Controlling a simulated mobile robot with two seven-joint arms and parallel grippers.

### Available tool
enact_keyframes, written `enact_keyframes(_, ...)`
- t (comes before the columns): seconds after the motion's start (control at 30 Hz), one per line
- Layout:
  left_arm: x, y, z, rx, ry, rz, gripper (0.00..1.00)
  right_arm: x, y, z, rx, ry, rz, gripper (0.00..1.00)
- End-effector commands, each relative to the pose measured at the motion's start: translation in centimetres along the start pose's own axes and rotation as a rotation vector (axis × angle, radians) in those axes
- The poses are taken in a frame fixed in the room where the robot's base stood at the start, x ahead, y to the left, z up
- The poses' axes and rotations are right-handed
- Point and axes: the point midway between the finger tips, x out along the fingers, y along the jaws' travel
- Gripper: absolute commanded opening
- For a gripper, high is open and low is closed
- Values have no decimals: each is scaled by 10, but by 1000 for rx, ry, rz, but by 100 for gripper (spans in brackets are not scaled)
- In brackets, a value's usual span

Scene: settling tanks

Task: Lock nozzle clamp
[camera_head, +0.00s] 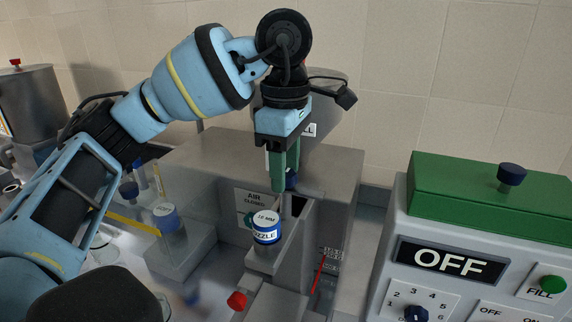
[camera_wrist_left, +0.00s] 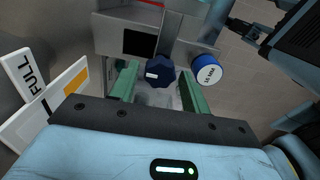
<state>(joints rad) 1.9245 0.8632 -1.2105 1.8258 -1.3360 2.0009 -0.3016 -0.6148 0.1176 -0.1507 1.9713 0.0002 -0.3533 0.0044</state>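A white and blue cylinder labelled as a 10 MM nozzle (camera_head: 266,230) stands upright in a grey metal channel. It also shows in the left wrist view (camera_wrist_left: 207,71). My left gripper (camera_head: 284,184) points down just behind the nozzle, its green fingers apart. In the left wrist view a dark blue faceted knob (camera_wrist_left: 160,71) lies between the two finger lines, with visible gaps on both sides. The knob is mostly hidden behind the fingers in the head view (camera_head: 292,179). I cannot tell for certain whether this knob belongs to the clamp. My right gripper is out of view.
A grey control box (camera_head: 450,295) with a green top and an OFF display stands at the right. A grey metal housing (camera_head: 335,165) surrounds the channel, with an AIR CLOSED sign (camera_head: 253,198). A red knob (camera_head: 237,300) is in front. A FULL sign (camera_wrist_left: 28,72) is left in the wrist view.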

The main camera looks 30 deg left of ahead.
Motion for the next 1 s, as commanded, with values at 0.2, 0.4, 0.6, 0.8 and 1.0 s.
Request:
enact_keyframes(0.2, 0, 0, 0, 0, 0, 0, 18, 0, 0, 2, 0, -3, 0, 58)
enact_keyframes(0.4, 0, 0, 0, 5, 0, -1, 11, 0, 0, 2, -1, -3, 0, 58)
enact_keyframes(0.6, 0, 0, 0, 55, 0, 0, 11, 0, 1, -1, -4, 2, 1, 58)
enact_keyframes(0.8, -1, -1, 0, 177, 0, 1, 11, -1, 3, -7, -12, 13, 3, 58)
enact_keyframes(1.0, -1, -1, 0, 356, 0, 1, 11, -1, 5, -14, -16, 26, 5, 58)
